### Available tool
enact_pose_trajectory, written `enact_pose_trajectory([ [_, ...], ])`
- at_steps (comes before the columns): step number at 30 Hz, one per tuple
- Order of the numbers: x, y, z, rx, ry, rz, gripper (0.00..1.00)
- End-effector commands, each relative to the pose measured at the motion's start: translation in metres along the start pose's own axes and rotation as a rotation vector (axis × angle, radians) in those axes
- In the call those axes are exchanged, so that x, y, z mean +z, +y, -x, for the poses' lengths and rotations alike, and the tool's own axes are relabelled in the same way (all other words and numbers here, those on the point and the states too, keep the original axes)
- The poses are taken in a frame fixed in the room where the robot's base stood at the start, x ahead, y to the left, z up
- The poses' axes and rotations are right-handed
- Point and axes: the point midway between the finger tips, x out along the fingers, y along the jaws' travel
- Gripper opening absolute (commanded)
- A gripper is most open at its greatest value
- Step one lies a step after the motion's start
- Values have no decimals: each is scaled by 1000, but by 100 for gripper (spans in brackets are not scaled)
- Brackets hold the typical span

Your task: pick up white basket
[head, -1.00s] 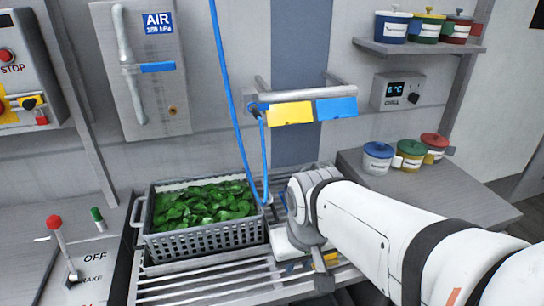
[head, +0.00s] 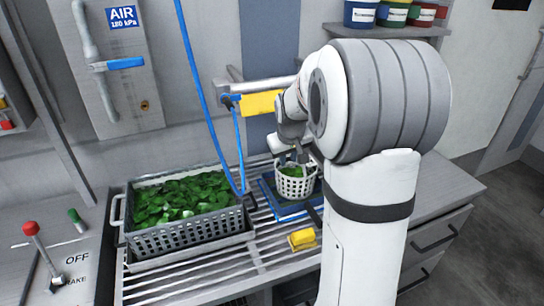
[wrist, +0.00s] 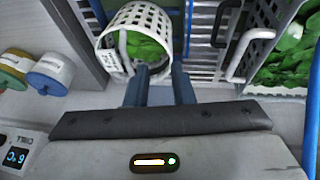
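The white basket (head: 296,187) is a small perforated tub with green leaves in it. It stands upright on a blue tray (head: 268,203) on the slatted rack, right of the large grey crate. In the wrist view the white basket (wrist: 107,42) is just ahead of the fingertips, with its leaves showing. My gripper (head: 291,150) is over the basket from behind, partly hidden by my arm. In the wrist view my gripper (wrist: 160,68) has its two fingers apart, at the basket's near rim. I cannot tell whether they touch it.
The grey crate (head: 190,239) full of leaves stands left on the rack. A blue hose (head: 202,90) hangs between crate and basket. A yellow block (head: 302,239) lies in front of the tray. A rail with a yellow plate (head: 259,103) is on the wall behind.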

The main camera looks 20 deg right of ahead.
Motion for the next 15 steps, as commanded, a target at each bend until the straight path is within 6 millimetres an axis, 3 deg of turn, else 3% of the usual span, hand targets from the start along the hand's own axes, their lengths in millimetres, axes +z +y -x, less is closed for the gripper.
enact_pose_trajectory([
  [3, -26, 27, -30, 22, 12, 11, 22],
  [6, -39, 41, -47, 35, 24, 21, 22],
  [15, -47, 52, -78, 44, 31, 27, 22],
])
